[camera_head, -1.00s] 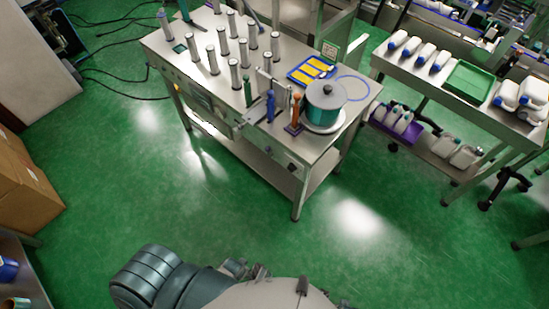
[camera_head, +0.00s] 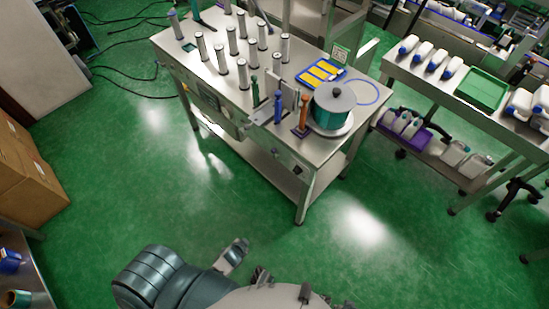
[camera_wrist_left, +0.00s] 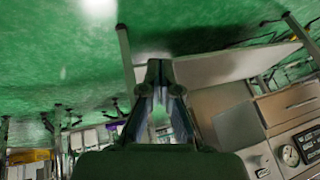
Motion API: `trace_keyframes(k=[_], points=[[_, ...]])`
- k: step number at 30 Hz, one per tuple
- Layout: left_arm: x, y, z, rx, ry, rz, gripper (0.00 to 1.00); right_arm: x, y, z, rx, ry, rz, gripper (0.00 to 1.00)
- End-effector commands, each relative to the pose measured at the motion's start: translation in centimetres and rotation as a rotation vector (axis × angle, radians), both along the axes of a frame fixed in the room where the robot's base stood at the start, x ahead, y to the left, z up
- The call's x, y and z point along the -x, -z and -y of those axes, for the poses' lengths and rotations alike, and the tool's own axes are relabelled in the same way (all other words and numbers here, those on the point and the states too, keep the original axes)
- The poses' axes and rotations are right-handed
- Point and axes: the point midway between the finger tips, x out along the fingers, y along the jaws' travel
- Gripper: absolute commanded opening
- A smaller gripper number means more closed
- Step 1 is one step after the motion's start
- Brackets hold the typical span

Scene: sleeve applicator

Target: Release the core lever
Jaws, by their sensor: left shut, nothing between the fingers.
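The sleeve applicator bench (camera_head: 215,45) stands ahead in the head view. Near its front edge stand a green lever (camera_head: 255,90), a blue lever (camera_head: 278,106) and an orange lever (camera_head: 303,113). All three look upright; I cannot tell which is the core lever. My left gripper (camera_wrist_left: 157,66) is shut and empty in the wrist view, below the bench top level and in front of the bench, apart from any lever. In the head view only part of my arm shows at the bottom, well short of the bench. My right gripper is out of view.
A grey-lidded pot (camera_head: 333,104) stands right of the levers, and several upright cylinders (camera_head: 242,74) stand behind them. A side table with a green tray (camera_head: 481,88) is at the right. A pressure gauge (camera_wrist_left: 290,155) shows in the wrist view. Green floor in front is clear.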

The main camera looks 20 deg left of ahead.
Motion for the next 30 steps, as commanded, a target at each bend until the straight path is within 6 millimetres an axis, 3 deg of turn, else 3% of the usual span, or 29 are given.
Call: trace_keyframes(k=[3, 6, 9, 13, 18, 30], points=[[-7.7, -5.3, -2.8, -0.160, 0.153, 0.291, 0.00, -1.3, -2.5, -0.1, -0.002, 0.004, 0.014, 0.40], [-13.1, -11.6, -3.4, -0.307, 0.320, 0.540, 0.00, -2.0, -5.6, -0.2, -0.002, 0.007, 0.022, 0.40], [-16.4, -17.9, -2.4, -0.451, 0.506, 0.754, 0.00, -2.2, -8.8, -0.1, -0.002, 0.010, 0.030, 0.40], [-18.0, -23.3, -0.4, -0.596, 0.711, 0.932, 0.00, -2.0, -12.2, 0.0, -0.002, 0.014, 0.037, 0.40], [-18.3, -26.4, 1.3, -0.692, 0.854, 1.027, 0.00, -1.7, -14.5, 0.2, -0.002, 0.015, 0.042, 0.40], [-18.4, -26.9, 1.6, -0.707, 0.877, 1.040, 0.00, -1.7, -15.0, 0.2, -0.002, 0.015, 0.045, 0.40]])
